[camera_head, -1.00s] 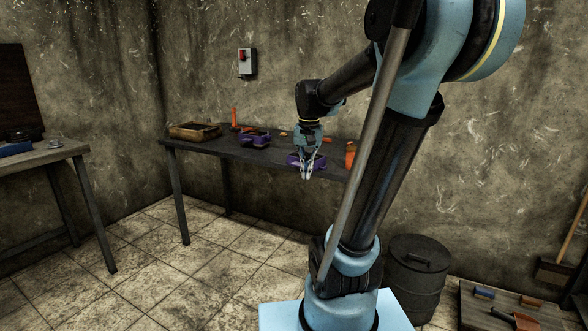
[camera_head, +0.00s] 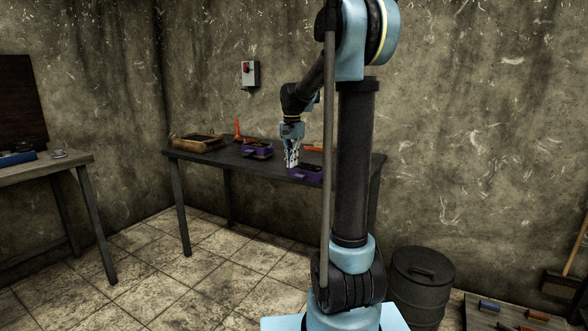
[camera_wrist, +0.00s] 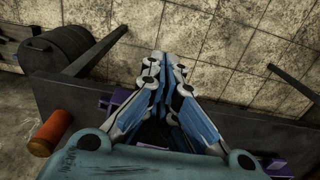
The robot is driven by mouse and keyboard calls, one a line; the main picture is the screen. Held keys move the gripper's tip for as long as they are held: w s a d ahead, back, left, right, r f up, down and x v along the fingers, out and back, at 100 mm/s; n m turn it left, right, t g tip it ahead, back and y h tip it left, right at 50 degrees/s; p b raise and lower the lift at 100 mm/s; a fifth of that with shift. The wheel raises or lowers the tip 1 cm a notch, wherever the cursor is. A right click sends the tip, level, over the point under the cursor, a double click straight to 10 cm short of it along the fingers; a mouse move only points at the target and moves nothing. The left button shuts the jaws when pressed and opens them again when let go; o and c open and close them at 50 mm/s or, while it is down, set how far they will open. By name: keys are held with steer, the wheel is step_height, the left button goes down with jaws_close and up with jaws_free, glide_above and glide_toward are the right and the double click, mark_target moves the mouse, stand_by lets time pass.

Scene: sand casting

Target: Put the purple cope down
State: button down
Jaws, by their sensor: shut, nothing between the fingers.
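Two purple moulding boxes are on the dark table. One purple box (camera_head: 307,173) lies flat at the table's front edge, with a dark top. The other purple box (camera_head: 258,148) is further left and looks filled with dark material. I cannot tell which is the cope. My gripper (camera_head: 291,163) points down just left of and beside the front-edge box. In the wrist view my gripper (camera_wrist: 165,62) has its fingertips together and nothing between them. Purple parts (camera_wrist: 117,100) show behind and left of the fingers there, mostly hidden by the gripper.
The dark table (camera_head: 220,160) also carries a wooden box (camera_head: 198,143) at its left end and an orange tool (camera_head: 237,131). An orange cylinder (camera_wrist: 51,131) shows in the wrist view. A dark barrel (camera_head: 420,285) stands on the floor at right. A second table (camera_head: 60,163) is at left.

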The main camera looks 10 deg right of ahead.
mark_target(310, 166)
steer(key=shift+w+d+f, duration=0.4)
steer(key=shift+w+f, duration=0.1)
steer(key=shift+f, duration=0.95)
steer(key=shift+w+d+f, duration=0.4)
steer(key=shift+w+f, duration=0.15)
steer(key=shift+f, duration=0.9)
steer(key=shift+w+d+f, duration=0.4)
steer(key=shift+w+f, duration=0.1)
steer(key=shift+f, duration=0.95)
steer(key=w+d, duration=0.2)
steer(key=w, duration=0.1)
steer(key=w+d, duration=0.3)
steer(key=w, duration=0.1)
steer(key=w+d, duration=0.2)
steer(key=w, duration=0.1)
steer(key=shift+w+d, duration=0.35)
steer(key=shift+d, duration=0.05)
steer(key=shift+a, duration=0.1)
